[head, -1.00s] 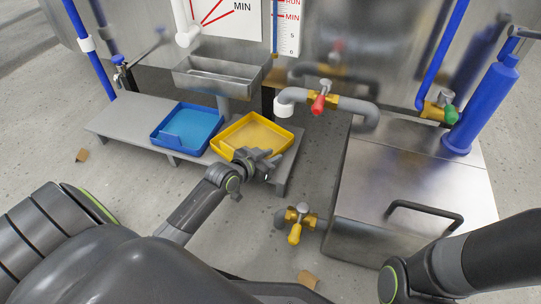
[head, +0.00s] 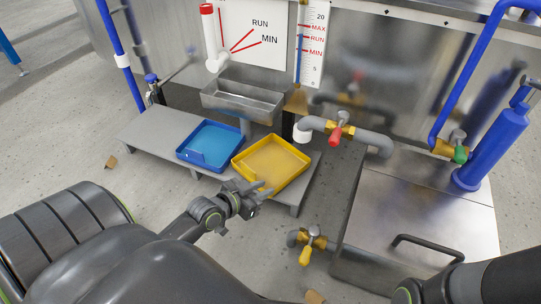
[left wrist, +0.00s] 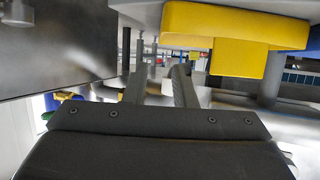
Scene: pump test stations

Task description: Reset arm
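My left gripper (head: 262,190) is just in front of the yellow tray (head: 301,176) in the head view, near the front edge of the low grey bench. In the left wrist view its two dark fingers (left wrist: 160,88) stand apart with nothing between them. The underside of the yellow tray (left wrist: 238,25) shows above and ahead of them. My right arm enters at the lower right of the head view; its gripper is out of view.
A blue tray (head: 210,147) sits left of the yellow one on the grey bench (head: 152,128). Pipes with a red-handled valve (head: 336,133) and a yellow-handled valve (head: 306,254) stand to the right. A metal box (head: 415,215) with a dark handle is near my right arm.

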